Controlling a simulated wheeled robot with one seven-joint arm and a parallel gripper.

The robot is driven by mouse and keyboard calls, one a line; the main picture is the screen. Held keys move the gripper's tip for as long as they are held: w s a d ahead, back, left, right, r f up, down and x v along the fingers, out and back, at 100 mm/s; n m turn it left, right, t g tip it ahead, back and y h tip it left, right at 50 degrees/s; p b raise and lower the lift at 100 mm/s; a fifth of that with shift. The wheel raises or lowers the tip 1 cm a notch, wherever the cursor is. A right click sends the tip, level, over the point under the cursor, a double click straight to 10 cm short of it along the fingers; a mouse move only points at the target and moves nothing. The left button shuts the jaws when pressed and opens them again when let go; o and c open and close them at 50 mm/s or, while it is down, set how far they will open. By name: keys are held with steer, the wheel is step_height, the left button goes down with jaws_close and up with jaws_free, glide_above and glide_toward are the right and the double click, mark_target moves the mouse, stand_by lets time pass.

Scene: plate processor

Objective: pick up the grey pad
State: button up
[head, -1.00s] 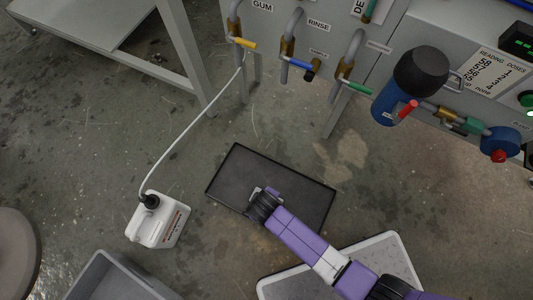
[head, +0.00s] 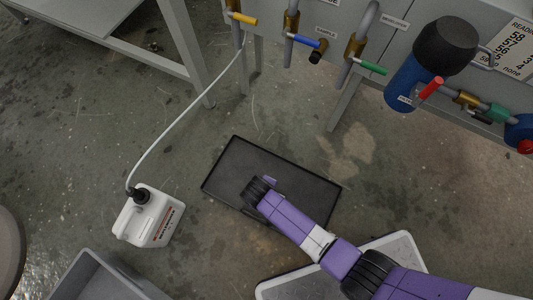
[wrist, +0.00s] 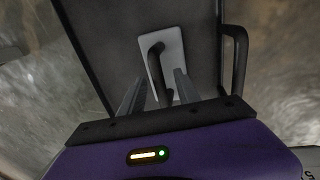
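A light grey rectangular pad (wrist: 172,42) with a black upright handle (wrist: 155,60) lies on the dark tray (wrist: 95,35) in the wrist view. My gripper (wrist: 157,82) is open, with one finger on each side of the handle and space between them. I cannot tell whether either finger touches it. In the head view my gripper (head: 250,188) is low over the middle of the dark tray (head: 300,182), and the pad is mostly hidden under it.
A white jug (head: 150,218) with a hose stands left of the tray. A grey bin (head: 95,280) is at the bottom left. A pale, dark-edged mat (head: 400,245) lies under my arm. The machine (head: 350,20) with taps and a blue canister (head: 415,85) stands behind.

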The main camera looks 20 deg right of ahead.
steer(key=shift+f, duration=0.2)
jaws_close()
stand_by(1.3)
